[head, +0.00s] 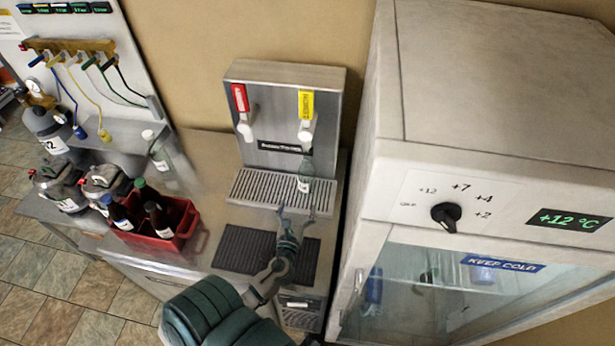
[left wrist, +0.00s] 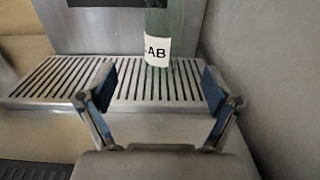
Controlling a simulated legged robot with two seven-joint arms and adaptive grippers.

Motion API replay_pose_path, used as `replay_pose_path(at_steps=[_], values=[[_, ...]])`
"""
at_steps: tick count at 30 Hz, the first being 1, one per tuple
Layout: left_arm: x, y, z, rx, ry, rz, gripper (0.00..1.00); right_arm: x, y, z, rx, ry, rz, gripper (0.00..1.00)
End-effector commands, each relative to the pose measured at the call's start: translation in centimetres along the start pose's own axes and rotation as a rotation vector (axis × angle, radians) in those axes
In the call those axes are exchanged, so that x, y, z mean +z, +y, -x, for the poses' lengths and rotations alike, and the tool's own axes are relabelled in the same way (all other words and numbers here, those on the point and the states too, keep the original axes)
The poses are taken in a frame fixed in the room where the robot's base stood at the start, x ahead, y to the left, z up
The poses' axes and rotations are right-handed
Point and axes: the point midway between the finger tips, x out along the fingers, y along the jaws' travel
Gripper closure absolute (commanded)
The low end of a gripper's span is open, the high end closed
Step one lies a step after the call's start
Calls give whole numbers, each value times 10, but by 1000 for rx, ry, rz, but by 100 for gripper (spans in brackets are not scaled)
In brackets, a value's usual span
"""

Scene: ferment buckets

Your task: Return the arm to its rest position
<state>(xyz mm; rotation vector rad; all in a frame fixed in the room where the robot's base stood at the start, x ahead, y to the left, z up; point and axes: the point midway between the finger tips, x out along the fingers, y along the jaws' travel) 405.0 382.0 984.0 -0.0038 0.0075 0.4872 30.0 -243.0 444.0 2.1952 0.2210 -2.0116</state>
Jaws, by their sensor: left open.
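My left gripper (head: 295,213) is open and empty in the head view, in front of the dispenser's slotted drip tray (head: 250,187). A clear greenish bottle (head: 305,178) stands upright on the right part of that tray, under the yellow-tagged tap (head: 306,130). In the left wrist view the bottle (left wrist: 157,52) shows a white label with "AB" and stands beyond the two spread fingers (left wrist: 157,97), with a gap between. My left arm reaches in from the bottom of the head view. My right gripper is not in view.
A white fridge (head: 480,110) with a dial and "+12 °C" display stands close on the right. A red crate (head: 160,243) with dark bottles is on the left of the counter, near another clear bottle (head: 158,152) and grey cylinders (head: 60,185). A dark mat (head: 240,249) lies below my gripper.

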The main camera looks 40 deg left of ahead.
Motion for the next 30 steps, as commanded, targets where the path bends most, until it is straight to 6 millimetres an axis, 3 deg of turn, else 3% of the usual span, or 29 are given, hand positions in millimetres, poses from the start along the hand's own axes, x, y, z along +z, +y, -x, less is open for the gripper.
replay_pose_path(at_steps=[4, 12, 21, 30], values=[[0, 0, 10, 0, 0, -1, 10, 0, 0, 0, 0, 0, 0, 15], [4, 0, 11, 0, -1, 0, 10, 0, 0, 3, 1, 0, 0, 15], [57, 0, 11, 0, -5, 1, 10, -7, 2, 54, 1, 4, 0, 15], [88, 0, 11, 0, -6, 2, 10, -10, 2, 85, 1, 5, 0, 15]])
